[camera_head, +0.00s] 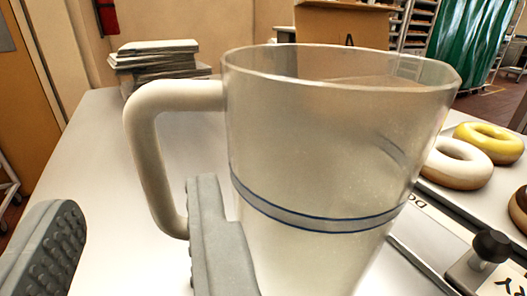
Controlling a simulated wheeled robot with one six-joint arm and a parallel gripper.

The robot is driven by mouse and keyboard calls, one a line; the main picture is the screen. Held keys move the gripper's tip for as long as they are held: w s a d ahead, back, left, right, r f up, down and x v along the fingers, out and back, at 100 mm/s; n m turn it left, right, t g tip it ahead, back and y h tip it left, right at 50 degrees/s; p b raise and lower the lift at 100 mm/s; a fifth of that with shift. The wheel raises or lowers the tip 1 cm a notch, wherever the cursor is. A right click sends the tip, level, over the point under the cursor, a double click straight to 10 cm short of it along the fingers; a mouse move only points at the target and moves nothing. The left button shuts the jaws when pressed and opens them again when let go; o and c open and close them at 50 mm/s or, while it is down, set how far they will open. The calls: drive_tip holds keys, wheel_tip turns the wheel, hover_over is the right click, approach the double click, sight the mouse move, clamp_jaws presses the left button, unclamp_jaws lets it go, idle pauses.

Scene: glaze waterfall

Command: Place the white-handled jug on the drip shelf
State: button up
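The white-handled jug (320,150) is large, clear and slightly cloudy, with a dark blue band around it. It stands upright close in front, filling the middle of the view. Its white handle (147,140) points left. My gripper (135,228) is open, with one ridged grey finger at the lower left and the other at the jug's left side, overlapping the handle's lower end. The handle appears between the fingers, nearer the right one; I cannot tell whether it touches. The jug's base is out of view. I cannot identify the drip shelf in this view.
A stack of grey slabs (158,62) lies at the back left of the white table (95,165). Doughnuts, one white-glazed (458,160) and one yellow (488,138), sit at right. A black knob (490,246) on a metal rail is at the lower right. The table's left side is clear.

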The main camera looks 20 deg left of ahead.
sight(143, 153)
drive_tip(key=shift+x, duration=3.65)
drive_tip(key=shift+s, duration=0.1)
drive_tip(key=shift+c, duration=0.2)
clamp_jaws()
